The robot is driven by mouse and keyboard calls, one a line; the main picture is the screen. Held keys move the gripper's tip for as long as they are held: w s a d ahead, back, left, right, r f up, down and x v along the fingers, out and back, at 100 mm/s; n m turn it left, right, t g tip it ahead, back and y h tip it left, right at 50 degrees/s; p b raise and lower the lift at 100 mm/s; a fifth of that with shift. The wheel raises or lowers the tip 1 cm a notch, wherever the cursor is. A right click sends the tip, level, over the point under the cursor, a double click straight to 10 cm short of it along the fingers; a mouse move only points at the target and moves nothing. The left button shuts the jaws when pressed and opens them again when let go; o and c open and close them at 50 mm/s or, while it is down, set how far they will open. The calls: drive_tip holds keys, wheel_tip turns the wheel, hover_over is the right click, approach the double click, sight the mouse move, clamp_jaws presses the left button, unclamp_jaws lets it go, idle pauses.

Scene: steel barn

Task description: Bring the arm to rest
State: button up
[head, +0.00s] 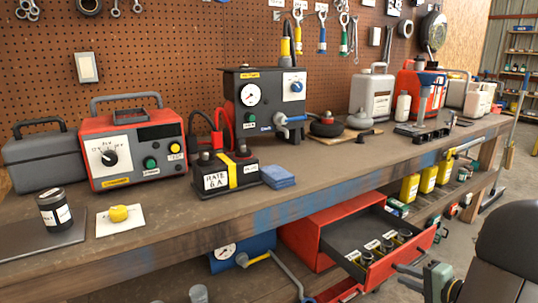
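My gripper (401,274) is low at the bottom right of the head view, in front of the open red drawer (378,262). Its two fingers point left and stand apart, with nothing visible between them. My dark arm link fills the right edge. In the picture the gripper lies just below the drawer's front right corner; I cannot tell whether they touch.
The wooden workbench (310,190) carries a red charger (132,150), a black battery (226,174), a blue cloth (278,176), a dark jar (54,209) and several canisters. Yellow bottles (428,180) stand on the shelf below. Open floor lies at right.

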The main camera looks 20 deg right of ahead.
drive_tip(key=s+a+r+n+g+y+p, duration=0.15)
drive_tip(key=a+r+n+g+p, duration=0.45)
drive_tip(key=a, duration=0.6)
drive_tip(key=a+r+n+g+y+p, duration=0.1)
drive_tip(key=a+r+g+y+p, duration=0.35)
drive_tip(key=a, duration=0.85)
drive_tip(key=s+a+r+n+g+h+p, duration=0.1)
drive_tip(key=s+a+r+n+h+p, duration=0.3)
drive_tip(key=s+a+r+h+p, duration=0.25)
drive_tip(key=s+a+r+n+g+h+p, duration=0.2)
drive_tip(key=s+a+r+n+h+p, duration=0.15)
drive_tip(key=s+r+p, duration=0.45)
wheel_tip(320, 180, down, 26)
drive_tip(key=w+d+b, duration=0.2)
drive_tip(key=b, duration=2.3)
drive_tip(key=shift+w+n+g+b, duration=0.2)
drive_tip(key=shift+n+g+b, duration=0.15)
drive_tip(key=shift+g, duration=0.1)
